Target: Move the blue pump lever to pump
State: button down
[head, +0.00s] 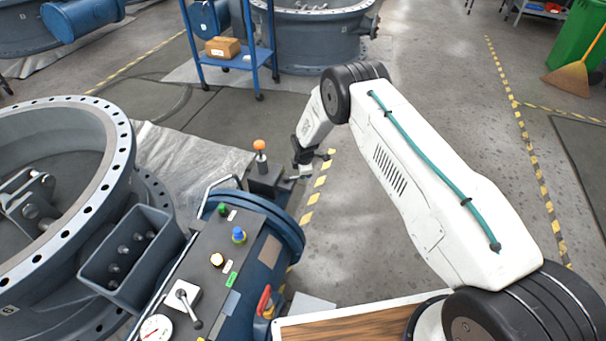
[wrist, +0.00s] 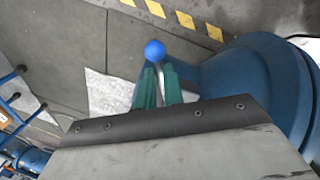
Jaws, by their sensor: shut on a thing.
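The blue pump lever shows in the wrist view as a round blue knob (wrist: 155,50) at the tips of my gripper's teal fingers. A pale shaft below the knob lies between the fingers. My gripper (wrist: 159,86) is shut on this lever. In the head view my gripper (head: 304,172) is low beside the far end of the blue pump cylinder (head: 284,226). I cannot make out the held lever there. The lever's base and any pump marking are not readable.
An orange-knobbed lever (head: 260,147) stands on a dark block just left of my gripper. The control panel (head: 212,275) has buttons, a small lever and a gauge. A large flanged valve (head: 120,150) stands left. A blue cart (head: 236,62) is behind.

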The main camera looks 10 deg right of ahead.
jog(key=shift+w, duration=0.1)
jog(key=c, duration=1.5)
grip_release()
jog(key=shift+r, duration=0.1)
notch_tip(320, 180, up, 8)
jog(key=s, duration=0.1)
jog(key=shift+s+f, duration=0.25)
jog(key=shift+s, duration=0.05)
